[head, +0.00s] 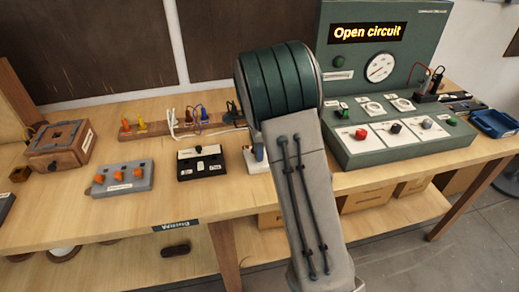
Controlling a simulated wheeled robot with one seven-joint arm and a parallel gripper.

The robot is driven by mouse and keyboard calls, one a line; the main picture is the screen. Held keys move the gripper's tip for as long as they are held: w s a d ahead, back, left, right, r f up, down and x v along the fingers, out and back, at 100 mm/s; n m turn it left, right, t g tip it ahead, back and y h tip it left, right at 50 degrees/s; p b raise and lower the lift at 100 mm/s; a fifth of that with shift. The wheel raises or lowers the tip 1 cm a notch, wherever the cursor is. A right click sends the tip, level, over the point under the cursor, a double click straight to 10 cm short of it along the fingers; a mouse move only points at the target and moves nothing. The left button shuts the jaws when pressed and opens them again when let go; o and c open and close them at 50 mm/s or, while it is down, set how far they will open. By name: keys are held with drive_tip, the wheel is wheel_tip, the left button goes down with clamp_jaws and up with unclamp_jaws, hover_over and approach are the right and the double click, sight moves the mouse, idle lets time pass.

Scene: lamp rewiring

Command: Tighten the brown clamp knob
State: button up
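A green test console (410,155) stands at the right of the bench, its display reading "Open circuit". Its lower sloped face carries a red knob (360,133), a dark knob (396,128), a grey-blue knob (427,122) and green knobs (452,121) at the ends. None shows clearly as brown at this size, so I cannot tell which is the brown clamp knob, or whether it is hidden. My arm crosses the middle of the view, left of the console. My gripper does not show; the arm may hide it.
On the wooden bench (200,210) stand a grey box with orange switches (123,178), a black box (201,163), a wooden box (62,143) and a strip with coloured plugs (170,127). A blue tray (494,123) is far right.

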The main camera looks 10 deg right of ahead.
wheel_tip(320, 180, up, 14)
drive_tip(key=shift+b, duration=0.35)
idle(0.4)
drive_tip(key=shift+f, duration=0.1)
